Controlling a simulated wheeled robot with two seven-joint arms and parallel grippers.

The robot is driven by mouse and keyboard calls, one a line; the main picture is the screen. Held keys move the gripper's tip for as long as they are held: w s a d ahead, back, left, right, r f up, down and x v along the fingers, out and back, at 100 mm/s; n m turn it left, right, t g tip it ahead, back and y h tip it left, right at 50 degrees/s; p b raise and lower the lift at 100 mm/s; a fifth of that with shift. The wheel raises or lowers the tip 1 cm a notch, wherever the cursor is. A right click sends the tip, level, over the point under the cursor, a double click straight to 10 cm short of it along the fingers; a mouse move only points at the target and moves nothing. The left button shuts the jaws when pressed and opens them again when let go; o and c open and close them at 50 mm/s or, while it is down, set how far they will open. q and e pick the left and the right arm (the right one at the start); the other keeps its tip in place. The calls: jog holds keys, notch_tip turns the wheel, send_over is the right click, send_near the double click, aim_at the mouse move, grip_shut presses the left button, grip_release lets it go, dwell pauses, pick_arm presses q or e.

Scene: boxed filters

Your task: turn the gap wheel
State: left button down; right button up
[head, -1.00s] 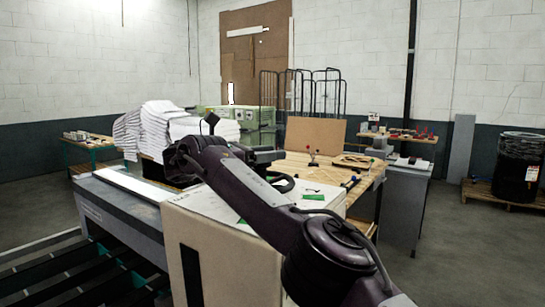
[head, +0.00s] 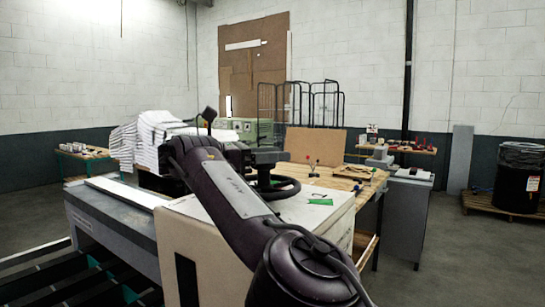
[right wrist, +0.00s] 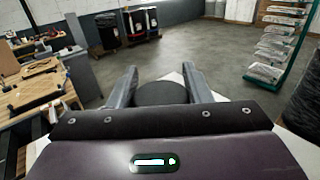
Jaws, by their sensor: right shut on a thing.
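The gap wheel (head: 284,188) is a black ring-shaped handwheel on top of the cream machine cabinet (head: 205,240). My right gripper (head: 266,158) is at the wheel, above its far side, partly hidden by my forearm. In the right wrist view, the two grey fingers of my right gripper (right wrist: 160,80) stand either side of a dark round part of the wheel (right wrist: 160,94) and are shut on it. The exact contact is hidden behind the gripper body. My left gripper is not in view.
A wooden bench (head: 350,178) with small tools stands behind the cabinet. White stacks (head: 155,135) lie to the left on the machine. A black drum (head: 519,178) stands on a pallet at the right. The floor (head: 440,240) at the right is clear.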

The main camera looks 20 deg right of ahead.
jog(key=shift+f, duration=0.2)
jog(key=o, duration=1.4)
jog(key=shift+r, duration=0.15)
notch_tip(320, 180, up, 20)
jog(key=p, duration=1.6)
jog(key=shift+p, duration=0.4)
jog(key=shift+w+d+f, duration=0.1)
jog(key=shift+f, duration=0.1)
